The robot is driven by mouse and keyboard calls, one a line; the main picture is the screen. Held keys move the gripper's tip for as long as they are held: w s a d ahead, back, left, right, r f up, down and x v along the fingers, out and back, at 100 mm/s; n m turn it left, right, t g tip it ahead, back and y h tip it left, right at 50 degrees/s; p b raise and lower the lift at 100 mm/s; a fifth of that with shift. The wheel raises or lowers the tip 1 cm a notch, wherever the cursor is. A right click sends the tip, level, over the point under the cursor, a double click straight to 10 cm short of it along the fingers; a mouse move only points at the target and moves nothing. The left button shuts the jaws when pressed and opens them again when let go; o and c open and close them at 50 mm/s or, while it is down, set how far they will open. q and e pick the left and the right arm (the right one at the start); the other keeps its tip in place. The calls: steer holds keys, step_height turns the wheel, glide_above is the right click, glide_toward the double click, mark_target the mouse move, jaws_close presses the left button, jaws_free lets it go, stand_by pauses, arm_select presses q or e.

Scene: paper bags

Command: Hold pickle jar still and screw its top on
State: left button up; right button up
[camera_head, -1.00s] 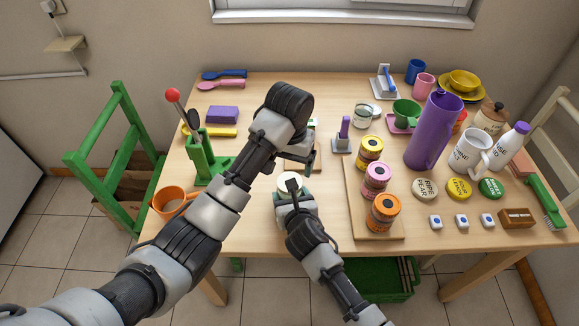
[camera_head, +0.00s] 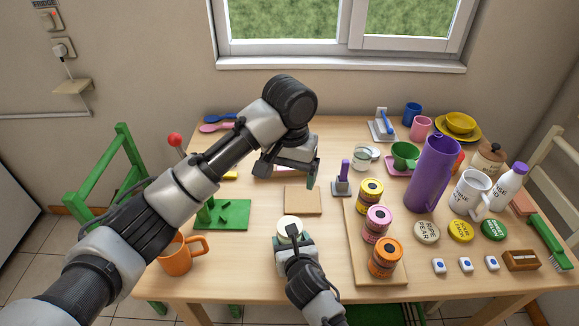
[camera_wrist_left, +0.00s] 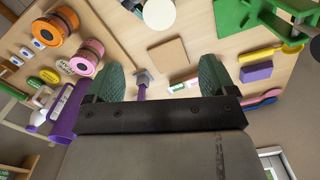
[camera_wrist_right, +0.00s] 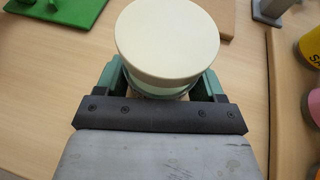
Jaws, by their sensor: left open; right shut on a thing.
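A jar with a wide cream lid (camera_head: 289,228) stands near the table's front edge, left of the long wooden board. The right wrist view shows the cream lid (camera_wrist_right: 167,42) resting level on top of the jar, over its pale green body. My right gripper (camera_wrist_right: 160,85) is shut on the jar from the front, one finger on each side below the lid. My left gripper (camera_wrist_left: 160,75) is open and empty, raised beyond the jar. The left wrist view shows the cream lid (camera_wrist_left: 158,13) apart from its fingers. The jar's label is hidden.
A small square board (camera_head: 303,200) lies behind the jar. Several coloured jars stand on the long board (camera_head: 360,262) to the right. An orange mug (camera_head: 176,258) and a green stand (camera_head: 235,214) are on the left. A purple flask (camera_head: 432,172) stands at the right.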

arm_select(q)
steer(key=shift+r, duration=0.75)
arm_select(e)
steer(key=o, duration=1.3)
steer(key=v, duration=1.2)
steer(key=shift+s, duration=0.1)
arm_select(q)
steer(key=shift+f, duration=0.1)
